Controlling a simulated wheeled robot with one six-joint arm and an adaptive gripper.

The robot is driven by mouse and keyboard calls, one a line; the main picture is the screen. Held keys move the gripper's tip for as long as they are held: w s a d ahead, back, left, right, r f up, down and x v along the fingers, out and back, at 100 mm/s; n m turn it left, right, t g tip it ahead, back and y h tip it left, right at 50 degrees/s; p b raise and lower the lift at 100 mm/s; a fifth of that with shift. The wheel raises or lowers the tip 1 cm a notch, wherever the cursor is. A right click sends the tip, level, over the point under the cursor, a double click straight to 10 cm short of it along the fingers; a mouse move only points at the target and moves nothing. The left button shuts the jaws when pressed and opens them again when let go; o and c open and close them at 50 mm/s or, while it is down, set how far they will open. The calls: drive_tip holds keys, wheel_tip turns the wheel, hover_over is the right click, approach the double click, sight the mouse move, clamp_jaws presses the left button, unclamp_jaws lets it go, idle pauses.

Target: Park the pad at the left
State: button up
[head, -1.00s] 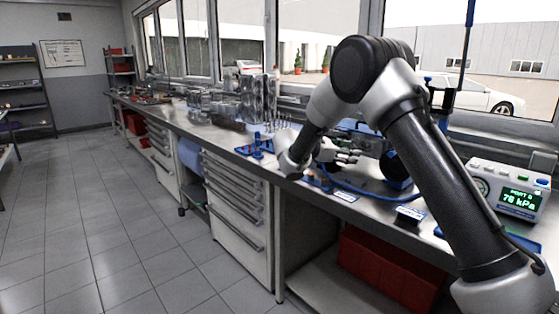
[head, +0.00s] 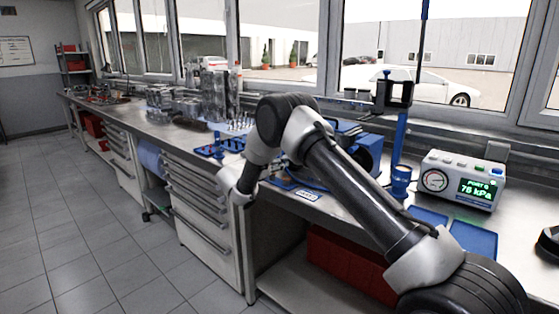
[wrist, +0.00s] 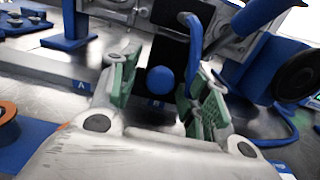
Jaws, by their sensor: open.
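My gripper (wrist: 162,92) is open in the wrist view, with one green-lined finger on each side. A blue ball-shaped knob (wrist: 160,79) shows between the fingers, in front of a dark upright plate (wrist: 164,58); I cannot tell whether it is the pad's handle. Below are blue strips lettered A (wrist: 82,86) and B (wrist: 157,103). A blue hose (wrist: 193,38) loops behind the right finger. A black round disc (wrist: 299,75) is at the right edge. In the head view my arm hides the fingers and most of the area around them.
A gauge box (head: 463,180) reading 76 kPa stands right on the bench (head: 345,212). Near it are a blue stand (head: 400,135) and a blue tray (head: 474,239). Metal engine parts (head: 212,98) line the bench further left. The floor (head: 90,240) is clear.

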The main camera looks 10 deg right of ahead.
drive_tip(key=shift+w+d, duration=0.3)
drive_tip(key=shift+d, duration=0.15)
clamp_jaws()
